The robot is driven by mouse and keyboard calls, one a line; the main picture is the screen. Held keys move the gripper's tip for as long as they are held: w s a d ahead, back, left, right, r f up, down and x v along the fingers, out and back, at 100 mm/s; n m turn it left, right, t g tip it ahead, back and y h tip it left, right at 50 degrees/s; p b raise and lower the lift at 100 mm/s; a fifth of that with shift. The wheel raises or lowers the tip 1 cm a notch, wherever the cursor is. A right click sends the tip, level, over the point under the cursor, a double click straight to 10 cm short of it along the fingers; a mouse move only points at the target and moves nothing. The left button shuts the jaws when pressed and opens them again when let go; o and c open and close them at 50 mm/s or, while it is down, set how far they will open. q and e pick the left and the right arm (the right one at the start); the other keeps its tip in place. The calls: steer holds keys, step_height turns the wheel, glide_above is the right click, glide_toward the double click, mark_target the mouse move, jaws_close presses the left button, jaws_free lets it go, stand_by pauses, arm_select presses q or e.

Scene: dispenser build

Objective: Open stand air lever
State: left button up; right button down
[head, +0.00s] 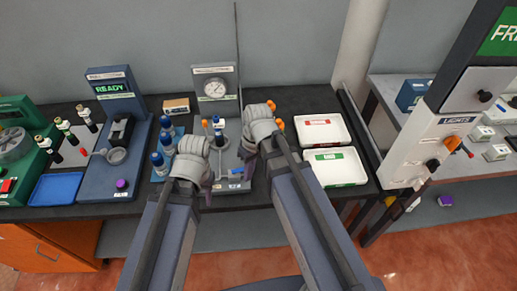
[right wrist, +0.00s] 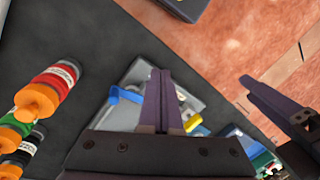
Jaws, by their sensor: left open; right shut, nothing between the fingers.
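The stand (head: 228,100) with a round white gauge (head: 215,87) is at the middle of the bench in the head view. A blue lever (head: 236,172) lies low at its base's front. In the right wrist view the blue lever (right wrist: 125,95) lies beside my closed right fingers, on the grey base (right wrist: 143,70); I cannot tell whether they touch. My right gripper (head: 247,170) is shut and empty over the base's front right; its fingers (right wrist: 161,85) fill the middle of the wrist view. My left gripper (head: 207,188) is open and empty, left of the lever.
Blue-capped bottles (head: 157,162) stand left of the stand. A READY machine (head: 112,90) is further left. Two white trays (head: 336,166) lie to the right. Orange-capped bottles (right wrist: 50,90) stand near my right gripper. The bench's front edge is close.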

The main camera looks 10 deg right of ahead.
steer(key=w+d+r+n+y, duration=0.1)
steer(key=w+d, duration=0.1)
steer(key=d, duration=0.2)
steer(key=w+d+r+n+t+y, duration=0.1)
steer(key=w+d+y, duration=0.1)
steer(key=w+d, duration=0.1)
steer(key=w+d+r+y, duration=0.1)
steer(key=w+d+y, duration=0.1)
steer(key=w+d, duration=0.1)
steer(key=shift+w+d+r+n+t, duration=0.15)
steer(key=shift+d+n, duration=0.05)
steer(key=shift+d, duration=0.25)
steer(key=shift+w+d+r+n+t, duration=0.1)
steer(key=shift+d+n+t, duration=0.1)
steer(key=shift+d, duration=0.25)
steer(key=shift+d+r+y, duration=0.1)
steer(key=shift+d+y, duration=0.15)
steer(key=shift+y, duration=0.05)
steer(key=b+x, duration=0.8)
steer(key=x, duration=0.2)
steer(key=shift+s+m+t, duration=0.75)
steer(key=shift+s+m, duration=0.3)
steer(key=shift+m, duration=0.05)
